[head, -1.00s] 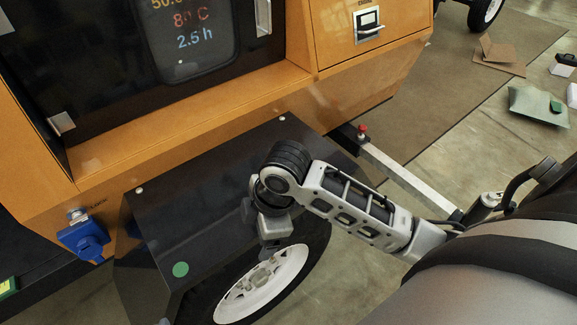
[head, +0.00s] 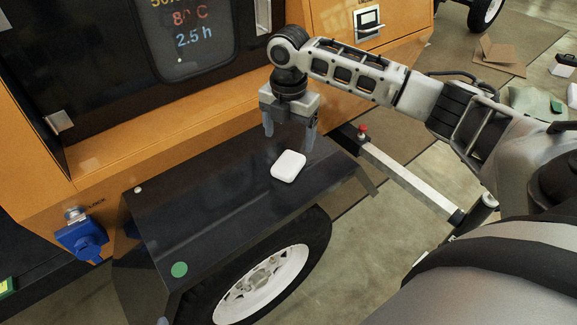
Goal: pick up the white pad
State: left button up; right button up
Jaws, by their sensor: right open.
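The white pad (head: 288,167) is a small rounded block. It lies on the black fender (head: 215,200) over the wheel, towards the fender's right part. My right gripper (head: 289,141) is open and empty, with its fingers pointing down. In the picture it is just above and beyond the pad, apart from it. My left gripper is not in view.
The orange cabinet (head: 190,130) with a dark display panel rises behind the fender. A blue plug (head: 82,238) sits at its left. A metal drawbar (head: 405,178) extends at the right.

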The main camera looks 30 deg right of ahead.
aim_at(289, 161)
notch_tip(289, 161, down, 9)
jog(key=shift+r+b, duration=0.15)
jog(key=shift+b, duration=0.25)
jog(key=c, duration=1.1)
